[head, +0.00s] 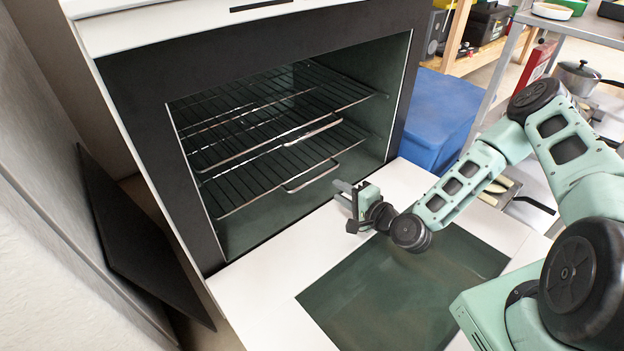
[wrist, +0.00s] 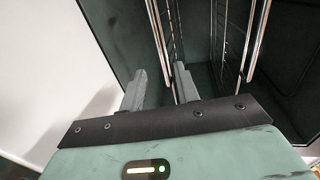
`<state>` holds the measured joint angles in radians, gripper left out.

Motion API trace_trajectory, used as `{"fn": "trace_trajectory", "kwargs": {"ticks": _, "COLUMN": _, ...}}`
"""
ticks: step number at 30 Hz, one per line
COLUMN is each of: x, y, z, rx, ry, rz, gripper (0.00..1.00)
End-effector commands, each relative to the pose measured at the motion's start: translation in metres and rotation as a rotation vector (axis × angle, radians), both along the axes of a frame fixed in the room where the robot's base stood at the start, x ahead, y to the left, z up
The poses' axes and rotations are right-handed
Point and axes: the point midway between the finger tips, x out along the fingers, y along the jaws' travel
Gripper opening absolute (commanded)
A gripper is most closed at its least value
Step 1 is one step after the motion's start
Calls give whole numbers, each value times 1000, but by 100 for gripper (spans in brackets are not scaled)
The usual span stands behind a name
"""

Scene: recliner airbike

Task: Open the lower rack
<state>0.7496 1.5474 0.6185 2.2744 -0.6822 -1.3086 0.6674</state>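The lower rack (head: 250,196) is a dark wire shelf inside the open oven, with a shiny front rail and a raised pull loop (head: 312,180) at its front. It seems pushed in. In the wrist view, which is turned sideways, its rails (wrist: 158,28) run just beyond my fingertips. My gripper (head: 343,204) is outside the oven, above the lowered door and right of the loop in the head view. The fingers (wrist: 161,78) are apart with nothing between them. I see no contact with the rack.
The upper rack (head: 240,118) sits above the lower one. The oven door (head: 262,315) lies folded down, with a dark glass panel. A blue box (head: 440,115) stands right of the oven, near shelves with a pot (head: 578,78). A dark panel (head: 135,235) leans at left.

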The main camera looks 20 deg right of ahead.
Motion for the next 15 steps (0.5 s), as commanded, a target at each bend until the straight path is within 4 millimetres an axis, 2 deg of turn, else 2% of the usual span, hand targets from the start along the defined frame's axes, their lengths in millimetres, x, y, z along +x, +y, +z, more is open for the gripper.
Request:
{"fn": "trace_trajectory", "kwargs": {"ticks": 9, "x": 62, "y": 26, "z": -16, "rx": -2, "ry": -3, "rz": 2, "gripper": 31}}
{"fn": "trace_trajectory", "kwargs": {"ticks": 15, "x": 93, "y": 39, "z": -22, "rx": -1, "ry": -2, "rz": 1, "gripper": 31}}
